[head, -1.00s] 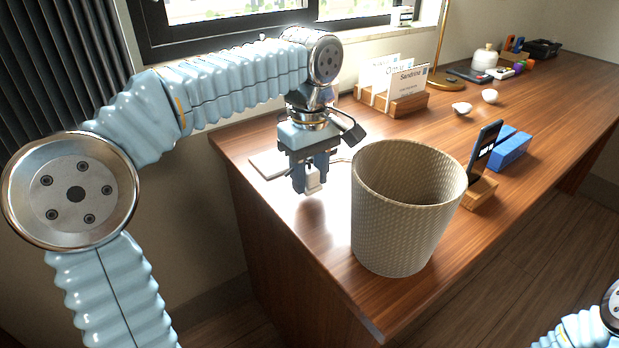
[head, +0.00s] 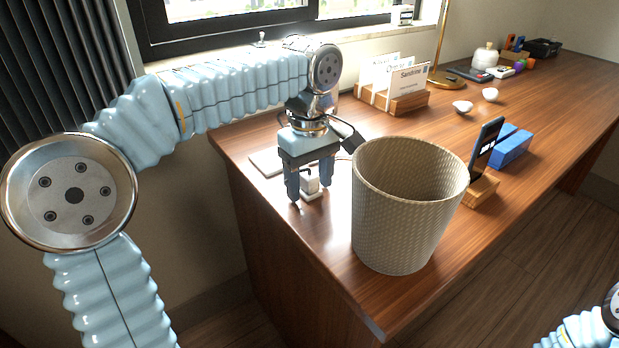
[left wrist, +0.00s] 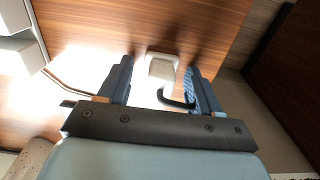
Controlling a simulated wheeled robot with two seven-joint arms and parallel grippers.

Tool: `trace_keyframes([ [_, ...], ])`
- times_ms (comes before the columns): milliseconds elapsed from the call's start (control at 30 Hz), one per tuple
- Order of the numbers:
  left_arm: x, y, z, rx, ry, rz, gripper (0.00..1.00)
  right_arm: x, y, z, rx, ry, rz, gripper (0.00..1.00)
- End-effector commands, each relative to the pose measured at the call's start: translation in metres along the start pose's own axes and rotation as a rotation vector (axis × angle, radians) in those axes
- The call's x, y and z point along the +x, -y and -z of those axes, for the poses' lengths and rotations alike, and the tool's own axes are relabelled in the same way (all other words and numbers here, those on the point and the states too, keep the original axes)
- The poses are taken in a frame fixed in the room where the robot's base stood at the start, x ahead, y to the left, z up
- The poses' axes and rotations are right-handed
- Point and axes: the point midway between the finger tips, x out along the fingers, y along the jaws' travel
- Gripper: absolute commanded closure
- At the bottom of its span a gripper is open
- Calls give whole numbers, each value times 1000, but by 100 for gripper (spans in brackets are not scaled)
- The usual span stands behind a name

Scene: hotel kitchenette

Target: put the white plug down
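The white plug (head: 311,186) rests on the wooden desk, left of the woven bin. My left gripper (head: 309,194) points down over it with its fingers spread to either side. In the left wrist view the plug (left wrist: 161,68) sits between the two fingers of the left gripper (left wrist: 160,80), with gaps on both sides. A dark curved cord piece (left wrist: 175,103) shows near the right finger there. My right gripper is out of view; only part of my right arm shows at the lower right.
The woven bin (head: 398,232) stands close to the right of the left gripper. A flat pale pad (head: 266,162) lies behind it. A phone on a wooden stand (head: 483,190), a blue block (head: 511,151) and a card holder (head: 407,103) stand farther right. The desk's left edge is near.

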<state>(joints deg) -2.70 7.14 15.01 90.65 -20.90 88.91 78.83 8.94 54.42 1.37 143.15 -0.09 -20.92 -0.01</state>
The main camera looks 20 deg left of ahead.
Motion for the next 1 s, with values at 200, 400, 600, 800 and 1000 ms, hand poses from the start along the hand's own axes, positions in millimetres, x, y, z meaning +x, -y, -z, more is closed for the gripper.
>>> trace_keyframes([
  [200, 0, 0, 0, 0, 0, 0, 35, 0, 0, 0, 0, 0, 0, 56],
  [400, -17, 0, 0, 0, 0, -2, 35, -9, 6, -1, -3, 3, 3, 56],
  [600, -62, -1, 0, 1, -1, -5, 35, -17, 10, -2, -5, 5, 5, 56],
  [800, -107, -1, 0, 0, -1, -3, 35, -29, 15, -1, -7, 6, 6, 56],
  [1000, -129, -1, 0, 0, 0, -1, 35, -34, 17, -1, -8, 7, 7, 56],
])
